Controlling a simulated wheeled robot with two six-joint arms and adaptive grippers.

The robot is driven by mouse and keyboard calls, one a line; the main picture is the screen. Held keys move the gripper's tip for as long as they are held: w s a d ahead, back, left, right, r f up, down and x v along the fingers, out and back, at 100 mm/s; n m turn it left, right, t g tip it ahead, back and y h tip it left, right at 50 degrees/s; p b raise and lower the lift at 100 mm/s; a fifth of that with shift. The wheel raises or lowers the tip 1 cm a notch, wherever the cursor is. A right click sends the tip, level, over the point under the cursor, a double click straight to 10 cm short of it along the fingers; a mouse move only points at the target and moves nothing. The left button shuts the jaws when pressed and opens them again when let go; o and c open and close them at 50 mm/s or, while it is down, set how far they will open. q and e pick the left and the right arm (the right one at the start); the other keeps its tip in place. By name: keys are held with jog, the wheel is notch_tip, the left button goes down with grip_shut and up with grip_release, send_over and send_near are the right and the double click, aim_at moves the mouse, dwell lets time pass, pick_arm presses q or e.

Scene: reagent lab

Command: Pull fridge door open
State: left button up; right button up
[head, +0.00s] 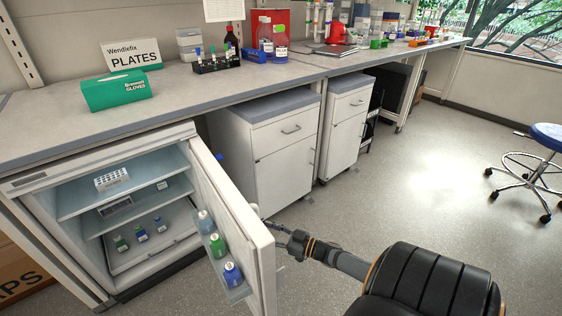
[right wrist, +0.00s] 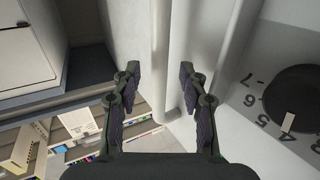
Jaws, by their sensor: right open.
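The small white under-bench fridge (head: 105,185) stands open at the lower left in the head view. Its door (head: 232,215) is swung well out, with bottles in the inner door rack. My right gripper (head: 278,238) is at the outer side of the door, near its free edge. In the right wrist view its two fingers (right wrist: 160,75) are spread, and a pale vertical bar, which looks like the door handle (right wrist: 183,45), shows between them. I cannot tell whether they touch it. My left gripper is not in view.
The fridge holds a white rack (head: 112,179) and several small bottles. White drawer cabinets (head: 262,150) stand under the bench (head: 180,95) to the right of the fridge. A numbered dial (right wrist: 297,95) shows beside the fingers. The floor (head: 400,190) on the right is clear up to a blue stool (head: 549,133).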

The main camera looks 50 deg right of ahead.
jog(key=v, duration=0.7)
jog(key=shift+s+d, duration=0.15)
jog(key=shift+s, duration=0.2)
jog(key=s+a+f+m+g+h, duration=0.15)
jog(key=f+g+h, duration=0.25)
jog(key=f, duration=0.6)
jog(key=s+a+f+m+g+h, duration=0.1)
jog(key=s+f+m+g+h, duration=0.15)
jog(key=f, duration=0.75)
jog(key=s+a+f+g+h, duration=0.1)
jog(key=s+a+f+g, duration=0.4)
jog(key=s+f, duration=0.1)
jog(key=s+a+f+g+p, duration=0.2)
jog(key=s+a+g, duration=0.2)
jog(key=s+a, duration=0.3)
pick_arm(q)
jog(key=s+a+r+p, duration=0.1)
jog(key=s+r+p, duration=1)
jog(key=p, duration=0.8)
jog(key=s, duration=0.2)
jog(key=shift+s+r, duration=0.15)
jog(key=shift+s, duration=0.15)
pick_arm(e)
jog(key=s+d+r, duration=0.1)
jog(key=s+r, duration=0.9)
jog(key=s, duration=0.3)
